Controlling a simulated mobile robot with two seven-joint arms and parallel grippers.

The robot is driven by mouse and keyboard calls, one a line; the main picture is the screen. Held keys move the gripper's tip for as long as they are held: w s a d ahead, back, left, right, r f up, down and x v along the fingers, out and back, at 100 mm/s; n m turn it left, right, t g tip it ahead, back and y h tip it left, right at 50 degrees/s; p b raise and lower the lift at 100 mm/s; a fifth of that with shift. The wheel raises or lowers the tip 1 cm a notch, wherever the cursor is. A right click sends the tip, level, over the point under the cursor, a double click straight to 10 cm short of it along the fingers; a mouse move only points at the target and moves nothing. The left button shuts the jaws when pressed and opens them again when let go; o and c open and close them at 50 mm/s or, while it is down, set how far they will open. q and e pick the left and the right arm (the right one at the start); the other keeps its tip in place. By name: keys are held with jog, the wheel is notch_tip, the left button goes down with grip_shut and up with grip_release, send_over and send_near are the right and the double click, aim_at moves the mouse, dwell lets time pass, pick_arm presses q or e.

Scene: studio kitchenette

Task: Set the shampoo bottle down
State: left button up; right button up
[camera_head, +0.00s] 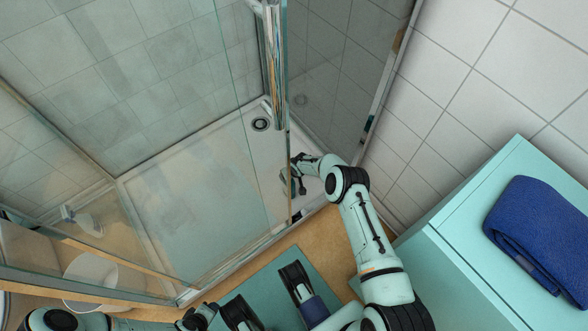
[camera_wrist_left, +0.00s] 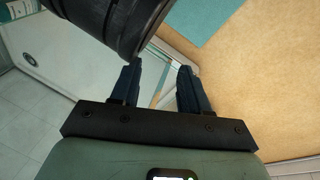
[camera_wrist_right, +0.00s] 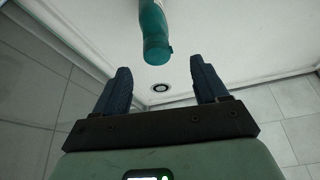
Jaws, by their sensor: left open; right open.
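The teal shampoo bottle (camera_wrist_right: 155,35) shows at the top of the right wrist view, with its upper part cut off by the frame. It is over the white shower tray (camera_wrist_right: 88,28), beyond and apart from my right fingertips; I cannot tell for certain whether it rests on the tray. My right gripper (camera_wrist_right: 160,66) is open and empty. In the head view the right gripper (camera_head: 293,182) is low inside the shower, and I cannot make out the bottle there. My left gripper (camera_wrist_left: 158,70) is open and empty, outside the shower.
Glass panels and a metal door post (camera_head: 276,65) border the shower, close to my right arm. A round drain (camera_head: 261,124) lies in the tray. A blue towel (camera_head: 545,232) lies on a teal cabinet (camera_head: 470,225) at right. A white bowl-like object (camera_head: 92,270) stands at lower left.

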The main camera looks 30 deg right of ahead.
pick_arm(q)
jog(key=r, duration=0.1)
jog(key=d+r+p, duration=0.1)
jog(key=s+d+r+p, duration=0.1)
jog(key=shift+s+r, duration=0.1)
jog(key=shift+r, duration=0.3)
pick_arm(e)
jog(key=v, duration=0.4)
jog(key=shift+s+r, duration=0.15)
jog(key=shift+r, duration=0.25)
